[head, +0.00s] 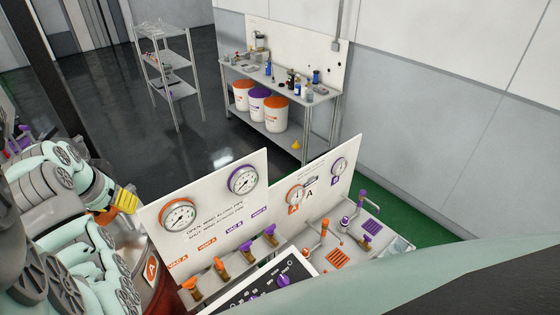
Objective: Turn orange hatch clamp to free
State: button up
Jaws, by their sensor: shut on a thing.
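A rust-brown vessel (143,285) with an orange "A" label (152,267) stands at the lower left in the head view. My teal and grey arm (65,220) crosses in front of and above it and covers most of its top. A small patch of orange (104,216) shows behind the arm, near the vessel's upper edge. I cannot tell whether it is part of the orange hatch clamp. The clamp's handle and its angle are not visible. A yellow ribbed part (126,200) sits beside the arm. I cannot make out my gripper's fingertips.
A white gauge panel (205,228) with orange and purple valves stands right of the vessel. A second panel (325,178) and a control box (262,291) adjoin it. A workbench (318,97) and a shelf rack (183,90) stand behind. Dark floor between is clear.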

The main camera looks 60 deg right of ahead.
jog(key=shift+a, duration=0.1)
jog(key=shift+f, duration=0.1)
dwell(0.3)
jog(key=o, duration=1.2)
